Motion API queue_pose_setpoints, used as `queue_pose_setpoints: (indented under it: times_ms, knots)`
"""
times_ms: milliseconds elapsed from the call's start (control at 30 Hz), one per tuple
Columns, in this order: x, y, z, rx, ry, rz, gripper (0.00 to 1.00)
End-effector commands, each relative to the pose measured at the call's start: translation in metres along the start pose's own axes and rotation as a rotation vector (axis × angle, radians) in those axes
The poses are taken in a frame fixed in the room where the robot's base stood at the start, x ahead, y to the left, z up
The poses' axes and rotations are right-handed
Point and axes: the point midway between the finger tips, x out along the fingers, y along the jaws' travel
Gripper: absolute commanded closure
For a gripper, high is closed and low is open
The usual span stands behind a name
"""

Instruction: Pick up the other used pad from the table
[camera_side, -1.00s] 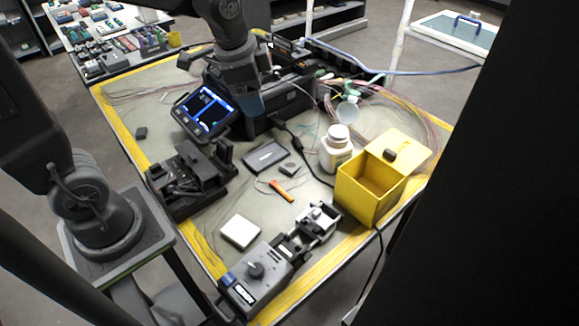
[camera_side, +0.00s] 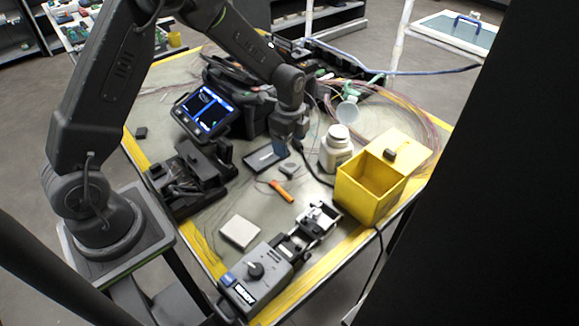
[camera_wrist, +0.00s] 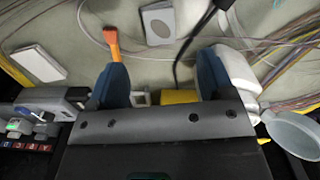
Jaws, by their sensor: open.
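A larger white square block (camera_side: 240,231) lies nearer the front edge, apart from the gripper.
An orange-handled tool (camera_side: 281,191) lies close to the grey pad. A white bottle (camera_side: 336,152) and an open yellow bin (camera_side: 365,197) stand to the right. A grey device (camera_side: 256,277) sits at the front, and a screen unit (camera_side: 206,109) behind. Thin fibres cross the table.

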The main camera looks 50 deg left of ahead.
Motion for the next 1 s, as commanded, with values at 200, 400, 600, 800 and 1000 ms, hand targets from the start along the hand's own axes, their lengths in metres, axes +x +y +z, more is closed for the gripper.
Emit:
queue_pose_setpoints:
  times_ms: [200,400,600,800,1000]
  knots:
    - [0.026,0.0,0.0,-0.001,0.0,0.001,0.26]
    - [0.043,0.001,0.001,-0.002,0.0,0.003,0.26]
    - [0.072,0.001,0.001,-0.002,-0.001,0.003,0.26]
    - [0.081,0.0,0.001,-0.002,0.0,-0.001,0.26]
    - [0.081,0.0,0.001,-0.002,0.0,-0.001,0.3]
